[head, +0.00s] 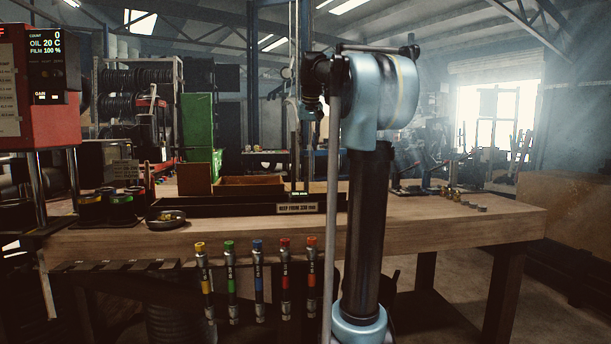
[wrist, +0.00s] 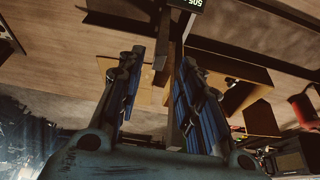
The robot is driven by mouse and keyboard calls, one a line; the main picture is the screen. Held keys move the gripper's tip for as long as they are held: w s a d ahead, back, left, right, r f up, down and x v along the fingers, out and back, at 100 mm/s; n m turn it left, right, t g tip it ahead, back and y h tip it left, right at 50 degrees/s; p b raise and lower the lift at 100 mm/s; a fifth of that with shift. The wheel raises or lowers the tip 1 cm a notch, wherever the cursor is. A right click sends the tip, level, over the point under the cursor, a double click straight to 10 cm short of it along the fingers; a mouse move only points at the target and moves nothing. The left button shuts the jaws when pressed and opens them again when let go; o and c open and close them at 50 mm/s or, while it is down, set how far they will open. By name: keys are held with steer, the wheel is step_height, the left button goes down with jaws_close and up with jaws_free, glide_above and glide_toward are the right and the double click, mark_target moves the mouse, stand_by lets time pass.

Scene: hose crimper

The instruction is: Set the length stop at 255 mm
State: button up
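A dark measuring rail (head: 235,210) runs along the bench there. In the wrist view the readout (wrist: 188,3) is upside down at the top edge, partly cut off; I cannot read its value surely. My gripper (wrist: 160,75) shows its two blue-padded fingers spread apart. A dark upright bar (wrist: 179,60) lies between them in the picture, nearer the right finger; I cannot tell if it touches.
A red machine (head: 45,110) with a display stands at the left. A small bowl (head: 166,219) and a wooden box (head: 249,186) sit on the bench. Several colour-banded tools (head: 258,280) hang at its front edge. Small fittings (head: 465,199) stand at the right.

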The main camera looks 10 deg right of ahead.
mark_target(306, 171)
steer(key=x, duration=1.3)
jaws_close()
